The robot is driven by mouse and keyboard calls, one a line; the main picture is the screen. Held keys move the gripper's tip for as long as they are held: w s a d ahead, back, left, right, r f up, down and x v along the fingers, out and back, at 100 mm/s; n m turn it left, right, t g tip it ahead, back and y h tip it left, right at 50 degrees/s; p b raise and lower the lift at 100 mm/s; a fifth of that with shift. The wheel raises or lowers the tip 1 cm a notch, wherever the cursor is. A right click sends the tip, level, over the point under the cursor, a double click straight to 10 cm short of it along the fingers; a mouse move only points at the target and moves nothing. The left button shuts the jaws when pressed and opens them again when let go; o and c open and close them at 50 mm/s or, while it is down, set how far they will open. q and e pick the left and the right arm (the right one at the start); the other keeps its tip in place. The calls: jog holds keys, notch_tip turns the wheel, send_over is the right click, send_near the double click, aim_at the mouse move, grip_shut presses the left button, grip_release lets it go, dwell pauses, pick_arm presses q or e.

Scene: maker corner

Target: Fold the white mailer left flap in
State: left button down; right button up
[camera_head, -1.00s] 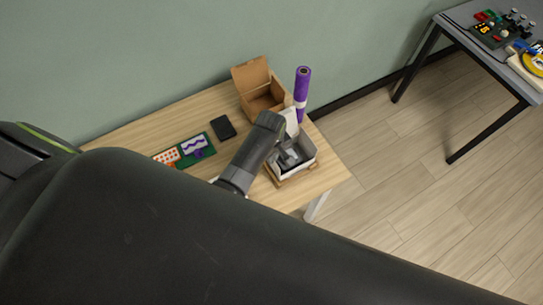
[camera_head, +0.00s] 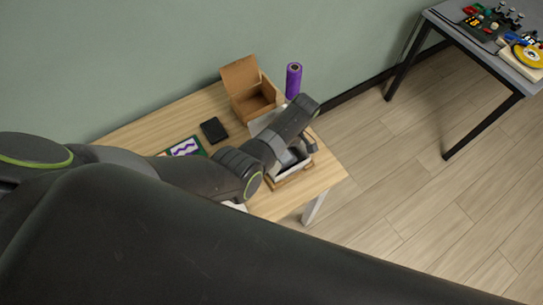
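The white mailer (camera_head: 291,172) stands open near the right end of the wooden table, with a dark inside and a brown edge at its base. A pale raised panel (camera_head: 262,122) shows at its back left; I cannot tell which flap it is. My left gripper (camera_head: 306,146) is over the mailer, at its right side. The wrist and forearm cover much of the mailer, including most of its left side. I cannot see the fingertips clearly, nor whether they touch a flap. My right gripper is not in view.
An open brown box (camera_head: 256,103) stands behind the mailer, with a purple roll (camera_head: 293,82) upright beside it. A black flat item (camera_head: 213,130) and a green mat (camera_head: 200,143) lie to the left. A grey table (camera_head: 456,28) stands at the far right.

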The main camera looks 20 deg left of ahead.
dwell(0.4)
pick_arm(q)
jog(key=c, duration=1.7)
grip_release()
jog(key=shift+p+v, duration=1.4)
jog(key=shift+v, duration=7.25)
jog(key=shift+w+f, duration=0.1)
jog(key=shift+w, duration=0.05)
